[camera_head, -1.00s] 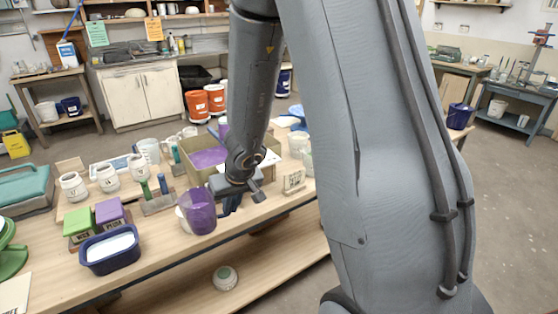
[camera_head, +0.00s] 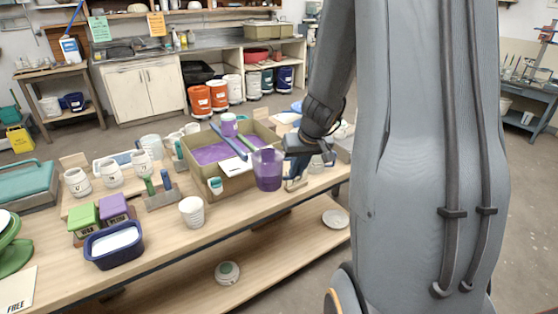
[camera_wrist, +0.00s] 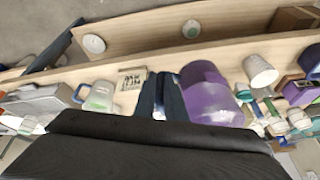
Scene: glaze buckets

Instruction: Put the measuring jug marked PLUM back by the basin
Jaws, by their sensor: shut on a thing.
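My gripper (camera_head: 288,157) is shut on a translucent purple measuring jug (camera_head: 267,170), which hangs upright to the left of the fingers. In the head view the jug overlaps the front right corner of the olive basin (camera_head: 240,184); I cannot tell its height above the bench. No PLUM mark is legible on it. In the wrist view the jug (camera_wrist: 207,97) sits right beside the dark fingers (camera_wrist: 160,95). The basin holds purple glaze, and a purple-and-white container (camera_head: 229,125) and several handled tools are in or on it.
A white cup (camera_head: 192,211) stands in front of the basin, left of the jug. A small lettered sign (camera_wrist: 131,80) stands close to my fingers. Green (camera_head: 84,217) and purple (camera_head: 113,207) blocks and a blue tub (camera_head: 113,244) are further left. Bench (camera_head: 160,243) is bare in front.

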